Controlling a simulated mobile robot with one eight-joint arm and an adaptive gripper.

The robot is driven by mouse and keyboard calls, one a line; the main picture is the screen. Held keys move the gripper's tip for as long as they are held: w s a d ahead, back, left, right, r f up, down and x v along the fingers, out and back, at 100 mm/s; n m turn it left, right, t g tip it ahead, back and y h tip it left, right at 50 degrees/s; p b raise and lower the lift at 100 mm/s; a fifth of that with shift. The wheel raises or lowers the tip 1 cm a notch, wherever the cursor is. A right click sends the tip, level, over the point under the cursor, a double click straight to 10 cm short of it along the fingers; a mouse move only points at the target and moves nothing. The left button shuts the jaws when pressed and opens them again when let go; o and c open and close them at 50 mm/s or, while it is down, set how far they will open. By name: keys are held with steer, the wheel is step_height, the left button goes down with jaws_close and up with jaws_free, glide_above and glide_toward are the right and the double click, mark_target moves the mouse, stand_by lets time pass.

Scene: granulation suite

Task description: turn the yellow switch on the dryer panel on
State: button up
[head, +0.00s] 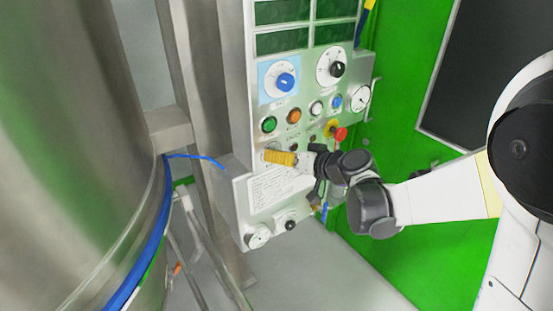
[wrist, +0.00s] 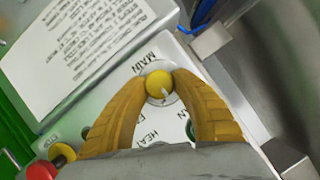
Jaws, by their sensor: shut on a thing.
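The dryer panel (head: 247,130) is a grey box with dials, buttons and displays, in the middle of the head view. The yellow switch (wrist: 159,84) is a round knob with a pale pointer, under the label MAIN in the wrist view. My gripper (wrist: 158,87) has its two yellow-brown fingers closed around the knob, one on each side. In the head view my gripper (head: 268,157) reaches the panel from the right, just below the button rows, and its fingers hide the switch. Part of the lettering around the knob is covered by the fingers.
A red emergency button (head: 340,134) sits close above my wrist, and it also shows in the wrist view (wrist: 41,171). A blue knob (head: 285,81) and a black knob (head: 337,69) are higher up. A large steel vessel (head: 75,150) stands at left.

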steer(key=m+y+b, duration=0.2)
steer(key=m, duration=0.2)
steer(key=shift+f+y, duration=0.1)
steer(key=shift+y, duration=0.2)
jaws_close()
steer(key=o, duration=1.2)
jaws_free()
steer(key=shift+d+m, duration=0.15)
steer(key=shift+m, duration=0.15)
steer(key=v, duration=1.2)
steer(key=shift+w, duration=0.15)
